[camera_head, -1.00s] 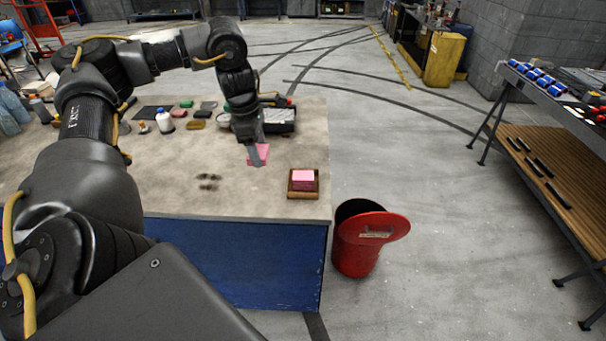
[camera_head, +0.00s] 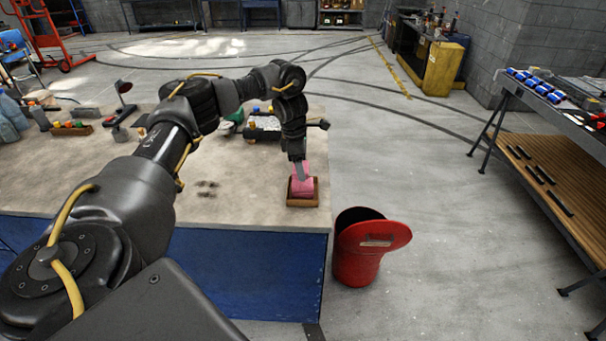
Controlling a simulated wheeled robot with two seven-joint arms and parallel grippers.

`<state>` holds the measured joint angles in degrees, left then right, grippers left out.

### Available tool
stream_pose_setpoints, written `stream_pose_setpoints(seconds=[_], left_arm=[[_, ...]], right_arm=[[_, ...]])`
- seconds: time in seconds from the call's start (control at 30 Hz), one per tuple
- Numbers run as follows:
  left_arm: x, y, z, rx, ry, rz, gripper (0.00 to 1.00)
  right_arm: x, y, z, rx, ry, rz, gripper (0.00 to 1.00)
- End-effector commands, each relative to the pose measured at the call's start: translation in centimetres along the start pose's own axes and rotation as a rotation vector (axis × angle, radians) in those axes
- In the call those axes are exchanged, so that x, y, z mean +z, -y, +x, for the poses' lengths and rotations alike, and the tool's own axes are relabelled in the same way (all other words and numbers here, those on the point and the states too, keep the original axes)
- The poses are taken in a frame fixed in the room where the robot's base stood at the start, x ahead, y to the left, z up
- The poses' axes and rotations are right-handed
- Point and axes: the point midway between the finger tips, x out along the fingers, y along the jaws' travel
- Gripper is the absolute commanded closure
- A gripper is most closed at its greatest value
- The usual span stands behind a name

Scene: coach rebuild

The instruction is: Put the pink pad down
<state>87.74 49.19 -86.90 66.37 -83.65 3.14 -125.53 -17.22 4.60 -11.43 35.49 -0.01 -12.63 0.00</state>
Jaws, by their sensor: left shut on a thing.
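My left gripper (camera_head: 301,174) is shut on a pink pad (camera_head: 307,167) above a small brown tray (camera_head: 303,203) near the right front corner of the workbench. More pink shows lower down inside the tray, where a pink block lay earlier. The held pad overlaps it in the picture, so I cannot tell whether the two touch. The fingers cover part of the pad. My right gripper is not in view.
The workbench top (camera_head: 245,195) is bare left of the tray, apart from dark stains. A black tray of items (camera_head: 262,127) stands behind. A red bin (camera_head: 357,255) with a tilted lid stands on the floor beside the bench's right front corner.

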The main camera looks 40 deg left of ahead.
Motion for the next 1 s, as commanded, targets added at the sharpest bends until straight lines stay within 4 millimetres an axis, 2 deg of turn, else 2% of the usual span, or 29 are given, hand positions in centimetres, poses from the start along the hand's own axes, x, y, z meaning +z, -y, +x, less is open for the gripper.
stream_pose_setpoints(seconds=[0.17, 0.4, 0.8, 0.83, 1.0], left_arm=[[0.3, -0.2, 0.9, -0.003, -0.001, 0.000, 0.66], [-0.2, -0.2, 3.2, -0.002, -0.002, 0.001, 0.66], [-0.3, -0.2, 4.0, -0.001, 0.000, 0.001, 0.66], [-0.3, -0.2, 3.9, 0.000, 0.000, 0.001, 0.35], [-0.3, -0.2, 3.8, 0.000, 0.000, 0.001, 0.16]], right_arm=[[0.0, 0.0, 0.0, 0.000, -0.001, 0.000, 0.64], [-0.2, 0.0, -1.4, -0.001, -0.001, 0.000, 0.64], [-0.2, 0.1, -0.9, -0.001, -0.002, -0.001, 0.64], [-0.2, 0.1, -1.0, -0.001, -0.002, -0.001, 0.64], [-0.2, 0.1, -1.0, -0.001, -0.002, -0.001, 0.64]])
